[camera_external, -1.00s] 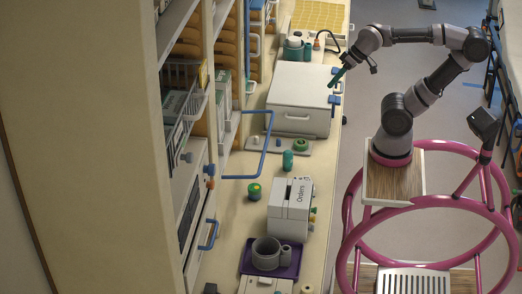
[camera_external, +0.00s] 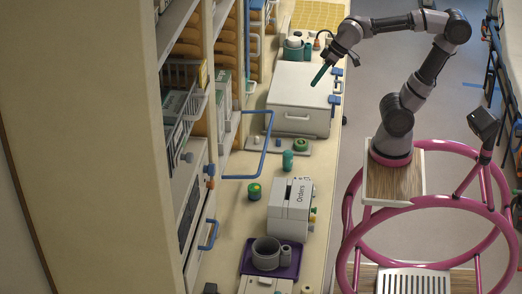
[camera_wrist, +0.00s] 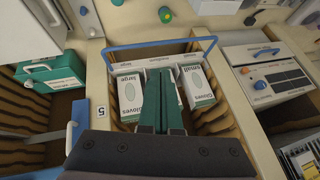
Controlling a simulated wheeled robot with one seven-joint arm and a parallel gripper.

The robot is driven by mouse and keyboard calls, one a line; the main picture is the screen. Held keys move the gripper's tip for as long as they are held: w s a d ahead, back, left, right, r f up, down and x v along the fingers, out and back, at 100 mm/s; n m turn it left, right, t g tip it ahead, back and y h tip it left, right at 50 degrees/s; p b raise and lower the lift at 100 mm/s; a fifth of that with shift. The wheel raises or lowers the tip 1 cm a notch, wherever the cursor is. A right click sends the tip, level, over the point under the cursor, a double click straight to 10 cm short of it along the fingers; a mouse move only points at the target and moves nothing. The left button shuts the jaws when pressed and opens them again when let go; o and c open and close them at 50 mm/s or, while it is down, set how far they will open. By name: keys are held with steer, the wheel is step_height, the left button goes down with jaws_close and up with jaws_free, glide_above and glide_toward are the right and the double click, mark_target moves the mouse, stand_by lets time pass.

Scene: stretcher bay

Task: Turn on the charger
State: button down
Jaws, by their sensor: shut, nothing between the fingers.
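My gripper (camera_external: 316,82) has teal fingers and is shut and empty. It hangs over the white lidded box on the counter, tilted down and left. In the wrist view the closed fingers (camera_wrist: 161,95) point at the shelf bays and overlap the glove boxes. No label in view marks a charger, so I cannot tell which device it is. A flat grey unit with a green knob (camera_external: 301,145) lies on the counter in front of the white box. A teal device with a dark cable (camera_external: 294,46) stands behind the box.
The white box (camera_external: 299,92) lies below my gripper. Glove boxes (camera_wrist: 195,86) sit in a bay behind a blue bar (camera_wrist: 160,43). A white appliance with an orange knob (camera_wrist: 246,70) is right of it. The Orders box (camera_external: 289,211) and purple tray (camera_external: 288,270) occupy the near counter.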

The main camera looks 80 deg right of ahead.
steer(key=w+a+n+g, duration=0.2)
steer(key=w+a+n, duration=0.3)
steer(key=w+a, duration=0.6)
steer(key=n+g, duration=0.3)
steer(key=n, duration=1.1)
glide_above(261, 279)
steer(key=s+d, duration=0.2)
steer(key=d, duration=0.2)
step_height(261, 279, down, 22)
steer(key=shift+a+r, duration=0.1)
steer(key=shift+r, duration=0.05)
steer(key=x, duration=1.2)
steer(key=shift+f, duration=0.2)
steer(key=shift+w+f, duration=0.25)
steer(key=shift+f, duration=0.5)
